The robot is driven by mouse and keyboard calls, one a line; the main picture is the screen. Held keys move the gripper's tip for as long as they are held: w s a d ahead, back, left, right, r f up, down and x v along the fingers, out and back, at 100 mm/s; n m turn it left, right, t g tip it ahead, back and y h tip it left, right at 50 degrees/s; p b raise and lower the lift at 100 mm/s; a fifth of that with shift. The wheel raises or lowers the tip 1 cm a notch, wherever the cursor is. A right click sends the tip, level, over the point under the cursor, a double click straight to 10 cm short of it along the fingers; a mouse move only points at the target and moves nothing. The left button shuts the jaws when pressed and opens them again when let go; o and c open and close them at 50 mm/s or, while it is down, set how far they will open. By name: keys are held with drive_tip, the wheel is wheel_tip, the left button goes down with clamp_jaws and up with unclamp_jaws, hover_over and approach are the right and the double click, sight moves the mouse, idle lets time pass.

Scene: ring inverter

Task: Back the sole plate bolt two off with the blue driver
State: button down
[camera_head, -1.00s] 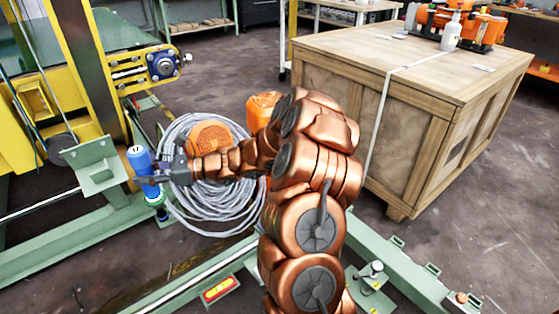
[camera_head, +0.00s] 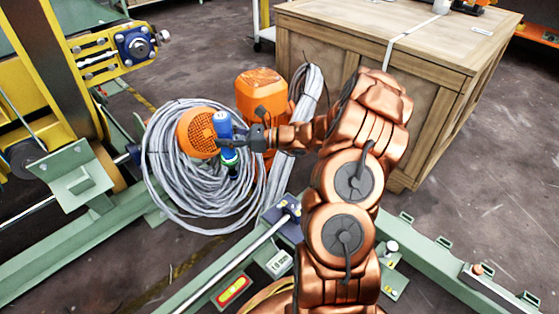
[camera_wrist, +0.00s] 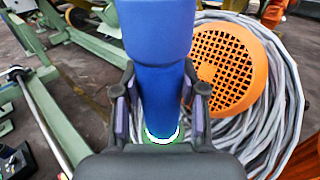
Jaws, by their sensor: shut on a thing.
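The blue driver (camera_head: 222,124) is upright in my gripper (camera_head: 228,143), with a green band and a dark lower end under the jaws. In the wrist view the driver (camera_wrist: 160,85) fills the space between the two fingers of my gripper (camera_wrist: 160,112), which are shut on its blue body. Its tip is hidden there. In the head view a small plate on the green frame at lower right bears a pale-headed bolt (camera_head: 391,248), and a reddish bolt head (camera_head: 477,269) sits further right. I cannot tell which one is bolt two. The driver is apart from both.
A grey cable coil (camera_head: 165,170) and an orange motor with a round grille (camera_head: 196,133) lie behind the driver. A wooden crate (camera_head: 350,45) stands at the back right. Green frame rails (camera_head: 55,250) cross the floor. Bare floor shows at right.

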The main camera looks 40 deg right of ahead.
drive_tip(key=s+d+f+m+t+h, duration=0.1)
drive_tip(key=s+d+f, duration=0.8)
drive_tip(key=d, duration=0.3)
drive_tip(key=shift+d+f+m+t+b, duration=0.3)
drive_tip(key=shift+d+f+t+b, duration=0.1)
drive_tip(key=shift+f+b, duration=0.1)
drive_tip(key=shift+r+p, duration=0.15)
drive_tip(key=shift+p, duration=0.3)
wheel_tip(320, 180, down, 6)
drive_tip(key=shift+f, duration=1.3)
idle(2.3)
drive_tip(key=shift+r, duration=0.1)
drive_tip(key=shift+r+p, duration=1.45)
drive_tip(key=shift+r, duration=1.1)
